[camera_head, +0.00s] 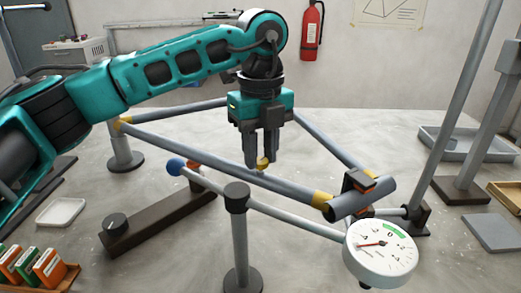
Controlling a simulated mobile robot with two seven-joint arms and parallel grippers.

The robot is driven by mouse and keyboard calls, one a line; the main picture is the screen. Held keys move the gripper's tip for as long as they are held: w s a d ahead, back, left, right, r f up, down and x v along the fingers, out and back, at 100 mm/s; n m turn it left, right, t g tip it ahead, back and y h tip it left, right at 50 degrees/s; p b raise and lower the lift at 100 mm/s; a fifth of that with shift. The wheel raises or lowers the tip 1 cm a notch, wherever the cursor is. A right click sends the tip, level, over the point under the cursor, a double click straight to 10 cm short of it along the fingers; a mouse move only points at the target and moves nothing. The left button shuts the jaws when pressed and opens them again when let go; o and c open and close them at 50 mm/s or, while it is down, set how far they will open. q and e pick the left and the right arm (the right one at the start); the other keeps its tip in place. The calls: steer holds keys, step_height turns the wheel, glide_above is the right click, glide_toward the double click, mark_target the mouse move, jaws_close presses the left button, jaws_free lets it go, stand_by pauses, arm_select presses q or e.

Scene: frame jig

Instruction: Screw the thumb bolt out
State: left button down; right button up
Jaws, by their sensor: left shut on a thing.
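The thumb bolt appears to be the small yellow piece (263,163) on the grey frame tube (215,165) near the middle of the camera_head view. My left gripper (262,156) comes down from above, fingers pointing straight down. It is shut on the yellow bolt head, which shows just at the fingertips. The fingers hide most of the bolt, so its thread cannot be seen. The frame's grey tubes meet at yellow joints. My right gripper is not in view.
A black and orange clamp (351,186) sits at the frame's right corner. A round dial gauge (381,254) is in front of it. A post (239,245) stands front centre. A dark bar with a knob (160,218) lies left. Grey trays (462,150) are at right.

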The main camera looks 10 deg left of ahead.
mark_target(261, 160)
arm_select(q)
steer(key=shift+f+n, duration=0.1)
steer(key=shift+n, duration=0.5)
steer(key=c, duration=0.8)
jaws_free()
step_height(261, 160, up, 13)
steer(key=p, duration=0.1)
steer(key=shift+p, duration=0.3)
